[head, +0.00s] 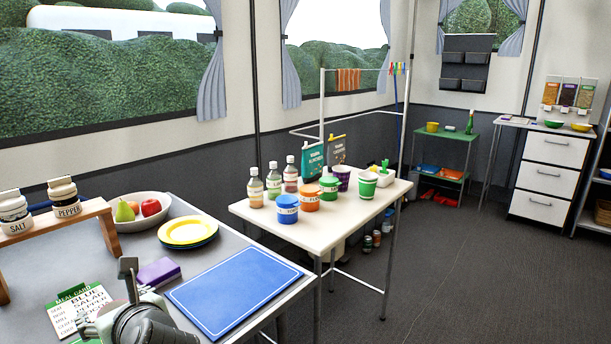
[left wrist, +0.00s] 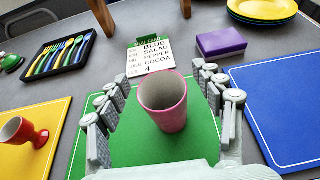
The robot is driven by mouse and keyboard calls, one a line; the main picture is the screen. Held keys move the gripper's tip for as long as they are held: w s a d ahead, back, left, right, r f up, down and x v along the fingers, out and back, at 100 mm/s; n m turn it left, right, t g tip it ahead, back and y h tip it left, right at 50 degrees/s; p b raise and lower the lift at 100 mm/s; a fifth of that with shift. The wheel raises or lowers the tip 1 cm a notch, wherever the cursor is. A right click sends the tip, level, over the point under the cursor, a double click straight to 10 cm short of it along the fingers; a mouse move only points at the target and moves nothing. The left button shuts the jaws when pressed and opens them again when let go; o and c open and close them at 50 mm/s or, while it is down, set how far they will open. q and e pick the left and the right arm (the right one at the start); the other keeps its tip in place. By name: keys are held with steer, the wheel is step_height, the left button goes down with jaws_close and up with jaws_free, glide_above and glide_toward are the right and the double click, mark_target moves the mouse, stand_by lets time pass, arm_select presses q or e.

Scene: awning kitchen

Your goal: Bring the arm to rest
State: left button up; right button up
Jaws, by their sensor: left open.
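My left gripper (head: 130,300) is at the bottom of the head view, above the near edge of the grey table. In the left wrist view its fingers (left wrist: 163,90) are spread wide open. A pink cup (left wrist: 163,112) stands upright on a green mat (left wrist: 190,148) and shows between the two fingers. No contact with the cup is visible, and I cannot tell how far down the fingers reach around it. My right gripper is not in view.
The meal card (head: 83,305), purple block (head: 158,272), blue mat (head: 233,290), yellow plates (head: 188,231) and fruit bowl (head: 138,222) are close by. A red egg cup (left wrist: 22,135) stands on a yellow mat (left wrist: 45,115). A cutlery tray (left wrist: 62,57) lies behind.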

arm_select(q)
steer(key=shift+r, duration=0.45)
